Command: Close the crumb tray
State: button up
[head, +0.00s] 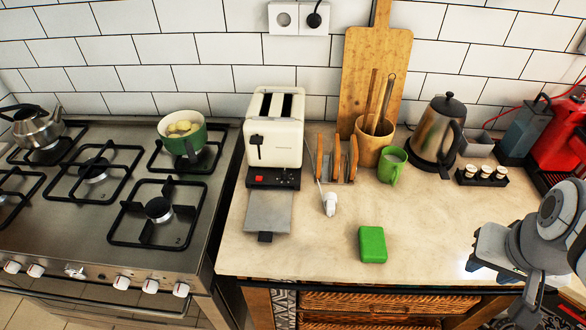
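The cream toaster (275,135) stands on the counter to the right of the stove, with two slots on top and a dark base. The crumb tray (267,211), a flat grey plate, sticks out from the toaster's front toward the counter's front edge. A small dark tab (265,237) is at its near end. My gripper (523,311) is at the lower right, partly cut off by the frame edge, well to the right of the tray and apart from it. Its fingers cannot be made out clearly.
A white plug-like object (330,204) on a cord lies right of the tray. A green block (372,244) lies farther right. A toast rack (336,160), a green mug (391,165) and a kettle (438,132) stand behind. The front counter between block and arm is clear.

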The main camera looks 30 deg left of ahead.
aim_at(269, 211)
jog(key=u, duration=1.45)
jog(key=k, duration=0.2)
jog(key=u, duration=0.25)
jog(key=i, duration=0.3)
jog(key=u, duration=1.15)
jog(key=k, duration=0.2)
jog(key=z, duration=0.3)
